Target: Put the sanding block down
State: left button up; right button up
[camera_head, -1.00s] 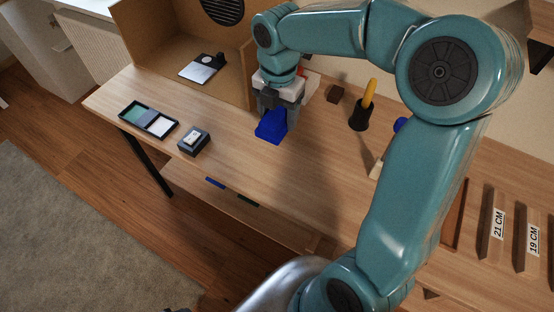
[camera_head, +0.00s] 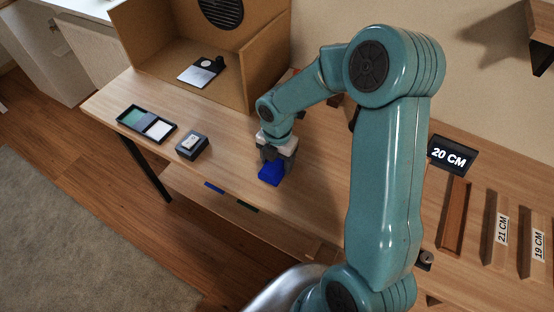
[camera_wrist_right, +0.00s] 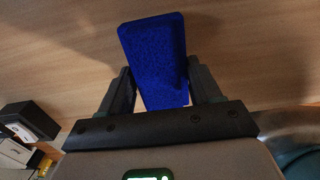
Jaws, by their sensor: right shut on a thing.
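The blue sanding block (camera_head: 270,174) is between the fingers of my right gripper (camera_head: 276,160), low over the wooden table near its front edge. In the right wrist view the block (camera_wrist_right: 155,60) shows its flat blue face, with a dark finger of my right gripper (camera_wrist_right: 160,88) against each side. The gripper is shut on it. I cannot tell whether the block's underside touches the table. My left gripper is not in view.
A black tray (camera_head: 131,128) with coloured and white pads and a small dark box (camera_head: 193,146) lie to the left. An open brown booth (camera_head: 165,40) stands behind. A "20 CM" sign (camera_head: 450,157) and slotted wooden racks (camera_head: 490,225) are at the right. Tabletop around the block is clear.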

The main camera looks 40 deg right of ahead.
jog(key=shift+f, duration=0.15)
jog(key=o, duration=0.9)
jog(key=shift+o, duration=0.2)
jog(key=shift+r, duration=0.25)
notch_tip(320, 180, up, 11)
jog(key=shift+p, duration=0.45)
jog(key=shift+r, duration=0.5)
